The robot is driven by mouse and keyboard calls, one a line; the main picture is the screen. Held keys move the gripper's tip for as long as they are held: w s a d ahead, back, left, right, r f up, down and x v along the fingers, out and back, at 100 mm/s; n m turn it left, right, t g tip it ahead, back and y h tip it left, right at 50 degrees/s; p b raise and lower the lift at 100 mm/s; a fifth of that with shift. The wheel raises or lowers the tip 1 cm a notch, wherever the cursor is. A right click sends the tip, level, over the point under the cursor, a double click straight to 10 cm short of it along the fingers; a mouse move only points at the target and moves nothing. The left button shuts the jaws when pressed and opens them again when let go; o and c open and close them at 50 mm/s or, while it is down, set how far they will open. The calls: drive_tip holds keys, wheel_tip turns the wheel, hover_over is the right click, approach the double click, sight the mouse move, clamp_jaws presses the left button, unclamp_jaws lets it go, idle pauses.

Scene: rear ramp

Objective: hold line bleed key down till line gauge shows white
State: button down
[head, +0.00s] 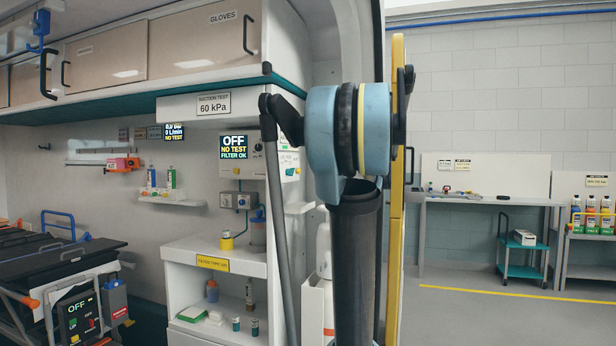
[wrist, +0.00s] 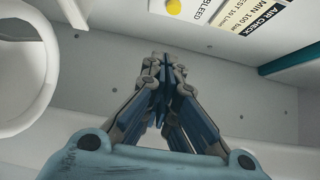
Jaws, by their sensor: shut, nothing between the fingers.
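A yellow round key (wrist: 173,7) shows at the top edge of the wrist view, next to a white label reading "BLEED" (wrist: 205,10). I cannot see the first word of that label. My gripper (wrist: 163,60) is shut and empty, its fingertips together below the key in the picture and apart from it. The head view does not show my gripper; my arm blocks part of that view. I cannot make out a line gauge with a white field in either view.
An "AIR CHECK" sign (wrist: 265,22) stands right of the label, near a teal-edged shelf (wrist: 290,58). A white ring-shaped thing (wrist: 48,65) is at left. In the head view, a small display (head: 173,132) and a larger "OFF" display (head: 234,147) hang on the vehicle wall.

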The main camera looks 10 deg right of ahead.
sight(298, 171)
drive_tip(key=a+x, duration=0.2)
drive_tip(key=x, duration=1.1)
drive_tip(key=shift+s+a, duration=0.4)
drive_tip(key=shift+s, duration=0.05)
